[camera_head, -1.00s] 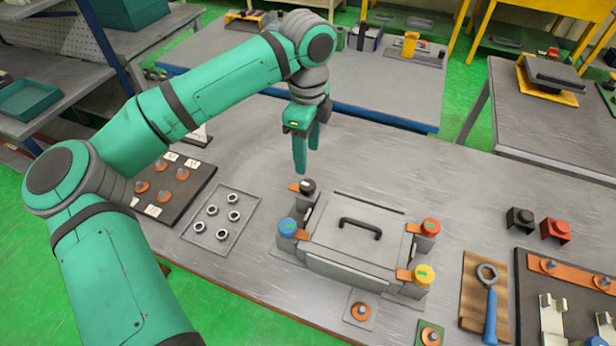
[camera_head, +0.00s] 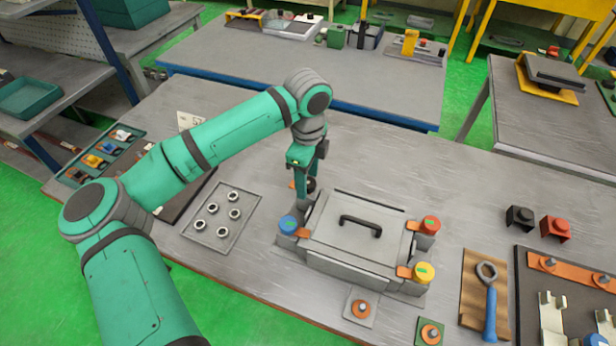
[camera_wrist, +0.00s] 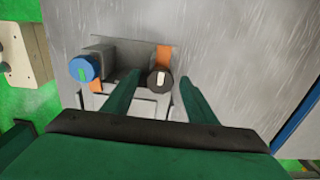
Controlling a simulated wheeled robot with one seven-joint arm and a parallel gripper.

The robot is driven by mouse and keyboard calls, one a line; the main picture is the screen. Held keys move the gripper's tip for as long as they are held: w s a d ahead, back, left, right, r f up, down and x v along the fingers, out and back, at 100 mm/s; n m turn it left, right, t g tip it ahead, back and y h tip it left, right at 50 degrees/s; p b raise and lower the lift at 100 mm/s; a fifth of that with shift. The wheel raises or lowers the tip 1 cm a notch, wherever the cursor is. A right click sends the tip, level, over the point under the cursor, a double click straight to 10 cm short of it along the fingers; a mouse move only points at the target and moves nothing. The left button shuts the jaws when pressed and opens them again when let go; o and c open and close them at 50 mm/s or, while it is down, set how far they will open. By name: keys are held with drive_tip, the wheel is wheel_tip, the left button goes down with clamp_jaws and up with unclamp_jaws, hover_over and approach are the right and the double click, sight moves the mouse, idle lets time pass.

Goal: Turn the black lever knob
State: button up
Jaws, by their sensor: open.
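The black lever knob (camera_wrist: 160,78) has a pale line on its top and an orange lever beside it. It sits at the back left corner of the grey box (camera_head: 350,250), mostly hidden behind my fingers in the head view. My gripper (camera_head: 307,190) points down at this corner. In the wrist view the gripper (camera_wrist: 160,88) is open, with one finger on each side of the black knob. The left finger is close to the knob and a gap shows on the right; contact cannot be told.
A blue knob (camera_head: 288,225) stands on the box's front left corner, a red knob (camera_head: 431,225) at back right, a yellow knob (camera_head: 424,272) at front right. The lid has a black handle (camera_head: 360,225). A tray of rings (camera_head: 222,216) lies left. The tabletop behind is clear.

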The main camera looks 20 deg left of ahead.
drive_tip(key=shift+c, duration=0.3)
drive_tip(key=c, duration=1)
